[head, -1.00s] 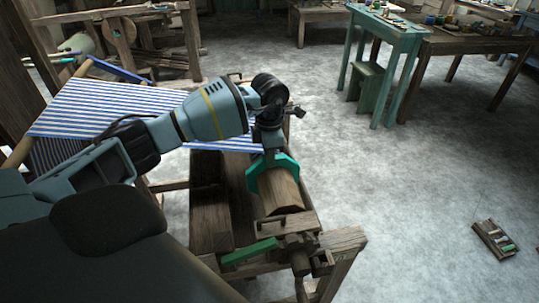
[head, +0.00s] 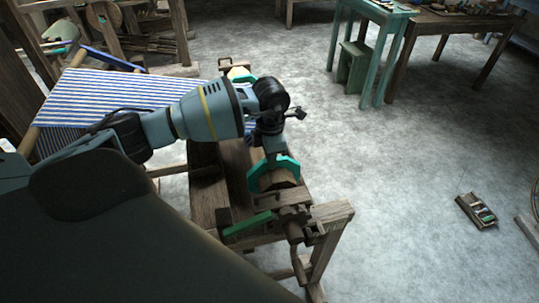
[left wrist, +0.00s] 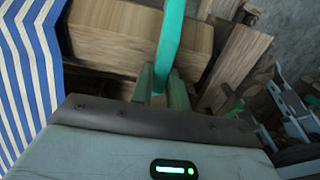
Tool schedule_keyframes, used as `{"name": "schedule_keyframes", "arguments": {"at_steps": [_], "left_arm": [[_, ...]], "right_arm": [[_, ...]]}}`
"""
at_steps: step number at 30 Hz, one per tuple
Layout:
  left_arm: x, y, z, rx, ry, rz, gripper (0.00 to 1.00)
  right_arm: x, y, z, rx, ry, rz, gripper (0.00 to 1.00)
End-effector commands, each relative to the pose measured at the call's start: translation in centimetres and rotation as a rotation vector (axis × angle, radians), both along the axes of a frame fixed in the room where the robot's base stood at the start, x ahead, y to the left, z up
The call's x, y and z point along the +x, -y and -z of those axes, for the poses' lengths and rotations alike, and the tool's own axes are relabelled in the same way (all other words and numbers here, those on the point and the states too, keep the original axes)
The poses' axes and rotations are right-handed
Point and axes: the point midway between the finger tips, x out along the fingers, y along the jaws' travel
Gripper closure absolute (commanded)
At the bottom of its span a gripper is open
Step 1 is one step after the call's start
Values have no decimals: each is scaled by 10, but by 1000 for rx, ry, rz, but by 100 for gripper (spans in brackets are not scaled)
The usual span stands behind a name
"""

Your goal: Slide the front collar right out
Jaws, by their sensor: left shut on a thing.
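The front collar (head: 278,163) is a teal, many-sided ring around the near end of the wooden beam (head: 286,182). A short stub of beam shows in front of it. In the left wrist view the collar (left wrist: 169,42) is a teal band crossing the pale wooden beam (left wrist: 118,38). My left gripper (head: 270,150) reaches it from above and is shut on its rim. Its fingers (left wrist: 160,84) close on the band in the left wrist view. Part of the collar is hidden by the wrist. My right gripper is not in view.
Just in front of the collar stand a wooden block and latch (head: 293,216) with a green lever (head: 248,224) beside. Striped blue-white cloth (head: 100,104) lies left under my arm. Another teal collar (head: 236,70) shows at the far end.

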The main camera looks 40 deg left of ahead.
Motion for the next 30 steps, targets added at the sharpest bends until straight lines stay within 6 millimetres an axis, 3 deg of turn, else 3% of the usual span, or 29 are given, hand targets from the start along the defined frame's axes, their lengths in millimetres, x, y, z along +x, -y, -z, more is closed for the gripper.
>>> {"name": "schedule_keyframes", "arguments": {"at_steps": [1,6,16,30], "left_arm": [[-3,5,2,-8,-9,8,82],[-2,4,2,-6,-8,7,62],[-1,2,-2,-4,-3,4,62],[-1,3,-67,-5,-4,6,62]], "right_arm": [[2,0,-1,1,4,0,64],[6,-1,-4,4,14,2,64],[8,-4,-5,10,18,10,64],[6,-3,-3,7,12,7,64]]}}
